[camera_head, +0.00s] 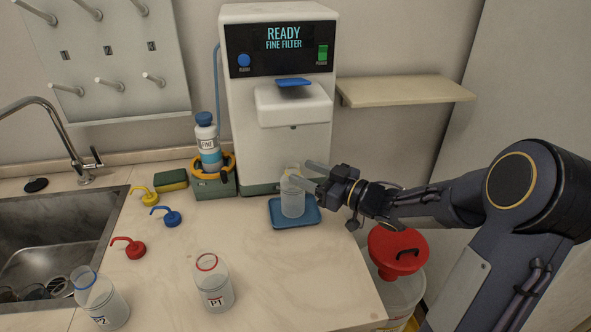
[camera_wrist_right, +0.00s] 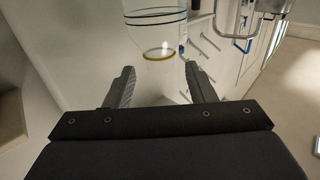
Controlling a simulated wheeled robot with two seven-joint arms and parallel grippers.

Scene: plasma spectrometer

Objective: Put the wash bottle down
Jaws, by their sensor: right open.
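A clear bottle (camera_head: 292,205) with a yellow neck ring stands upright on the blue tray (camera_head: 310,220) under the machine's spout. It also shows in the right wrist view (camera_wrist_right: 152,32), its yellow ring between and beyond my fingertips. My right gripper (camera_head: 300,173) is open at the bottle's upper part, its fingers spread around the neck area. I cannot tell whether a finger touches it. The right wrist view shows the two fingers (camera_wrist_right: 158,72) apart. My left gripper is not in view.
The filter machine (camera_head: 285,155) stands behind the tray. Bottles P1 (camera_head: 215,290) and P2 (camera_head: 103,303) stand at the counter front. Yellow (camera_head: 149,199), blue (camera_head: 173,217) and red (camera_head: 135,248) nozzle caps lie left.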

